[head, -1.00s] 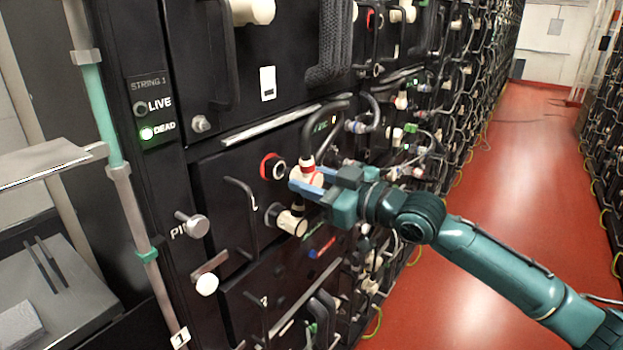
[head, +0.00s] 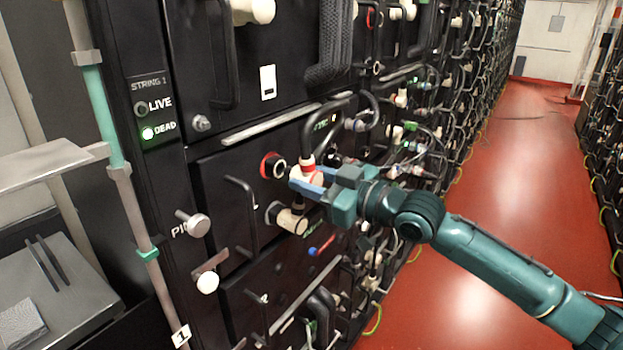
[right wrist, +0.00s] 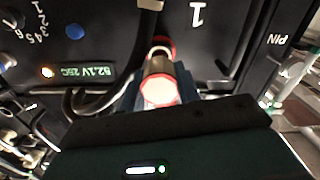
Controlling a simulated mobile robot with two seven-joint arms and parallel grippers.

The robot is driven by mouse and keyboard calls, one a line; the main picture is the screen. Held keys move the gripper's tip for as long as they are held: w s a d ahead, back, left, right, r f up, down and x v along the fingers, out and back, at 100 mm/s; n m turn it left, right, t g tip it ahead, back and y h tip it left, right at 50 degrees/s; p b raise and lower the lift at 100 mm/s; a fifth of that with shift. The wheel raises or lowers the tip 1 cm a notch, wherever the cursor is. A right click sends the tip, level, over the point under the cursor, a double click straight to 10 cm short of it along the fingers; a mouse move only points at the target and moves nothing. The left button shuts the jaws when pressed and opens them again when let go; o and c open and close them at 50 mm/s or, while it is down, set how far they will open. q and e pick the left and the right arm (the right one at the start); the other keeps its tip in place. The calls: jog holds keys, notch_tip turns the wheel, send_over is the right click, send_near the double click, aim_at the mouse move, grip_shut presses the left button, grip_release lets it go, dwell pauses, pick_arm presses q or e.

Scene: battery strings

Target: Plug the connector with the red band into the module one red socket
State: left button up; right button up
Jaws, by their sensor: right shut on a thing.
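The cream connector with the red band (head: 309,170) is held in my right gripper (head: 305,183), whose blue fingers are shut on it. A black cable rises from the connector. The red-ringed socket (head: 273,166) on module one is just to its left and is empty in the head view. The connector looks close to the socket but apart from it. In the right wrist view the connector (right wrist: 158,90) lies between the fingers, with a red ring (right wrist: 162,42) beyond it. My left gripper is not in view.
A cream plug (head: 293,219) sits low on module one, just below the gripper. A black handle (head: 243,213) and a PIN knob (head: 198,225) are to the left. The red aisle floor (head: 500,190) is clear at right.

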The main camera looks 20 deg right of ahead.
aim_at(294, 169)
jog(key=shift+w, duration=0.1)
dwell(0.6)
jog(key=shift+p+x, duration=0.7)
jog(key=shift+x, duration=1.05)
jog(key=o, duration=1.2)
jog(key=shift+a, duration=0.1)
jog(key=shift+c, duration=0.2)
